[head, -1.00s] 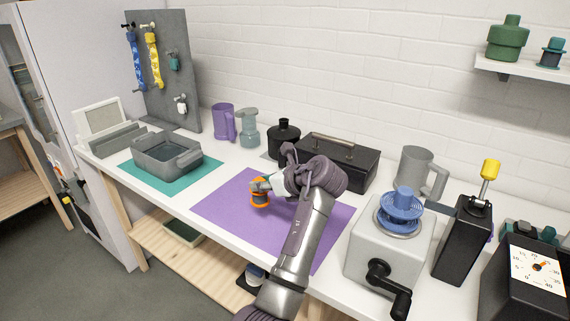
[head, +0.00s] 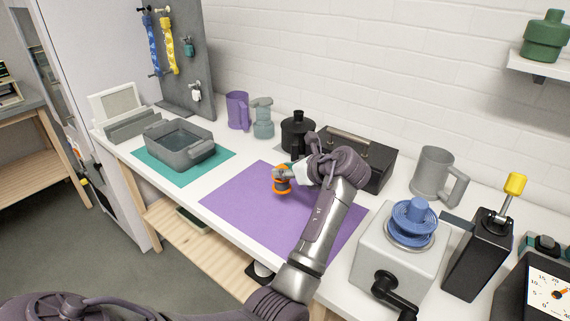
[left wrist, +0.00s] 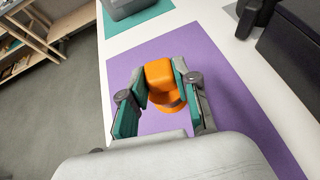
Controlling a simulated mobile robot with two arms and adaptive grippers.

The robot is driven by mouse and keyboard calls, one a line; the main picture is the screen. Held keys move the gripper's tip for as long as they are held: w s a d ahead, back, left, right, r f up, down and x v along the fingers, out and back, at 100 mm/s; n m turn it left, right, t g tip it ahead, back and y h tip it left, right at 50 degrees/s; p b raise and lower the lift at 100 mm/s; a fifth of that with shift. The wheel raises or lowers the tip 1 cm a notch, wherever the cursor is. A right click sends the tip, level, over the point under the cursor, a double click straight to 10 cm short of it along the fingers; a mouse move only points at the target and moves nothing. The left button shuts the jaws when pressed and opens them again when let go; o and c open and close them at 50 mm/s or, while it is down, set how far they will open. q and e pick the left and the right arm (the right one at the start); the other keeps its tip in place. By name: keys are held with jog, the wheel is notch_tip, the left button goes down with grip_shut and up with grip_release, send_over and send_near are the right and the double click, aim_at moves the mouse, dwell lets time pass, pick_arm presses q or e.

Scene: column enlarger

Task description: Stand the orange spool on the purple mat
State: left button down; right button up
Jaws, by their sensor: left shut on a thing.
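The orange spool (head: 281,186) is over the back part of the purple mat (head: 240,206) in the head view, looking roughly upright. My left gripper (head: 283,174) is shut on it, coming from the right. In the left wrist view, the spool (left wrist: 161,78) sits between the two green-padded fingers (left wrist: 160,98), with the purple mat (left wrist: 225,75) behind it. I cannot tell whether the spool's base touches the mat. The gripper hides part of the spool. My right gripper is not in view.
A grey tub (head: 182,150) stands on a teal mat (head: 152,170) at left. A black pot (head: 297,133) and black box (head: 375,170) stand behind the purple mat. A grey grinder (head: 395,255) with blue spools is at right. The mat's front left is clear.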

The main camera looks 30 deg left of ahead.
aim_at(289, 187)
pick_arm(q)
notch_tip(289, 187, down, 4)
jog(key=shift+r+b, duration=0.15)
jog(key=shift+b, duration=0.15)
jog(key=shift+f, duration=1.05)
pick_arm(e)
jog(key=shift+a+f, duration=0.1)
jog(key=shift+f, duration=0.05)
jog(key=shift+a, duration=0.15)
pick_arm(q)
jog(key=shift+r+p, duration=0.15)
jog(key=shift+p, duration=0.55)
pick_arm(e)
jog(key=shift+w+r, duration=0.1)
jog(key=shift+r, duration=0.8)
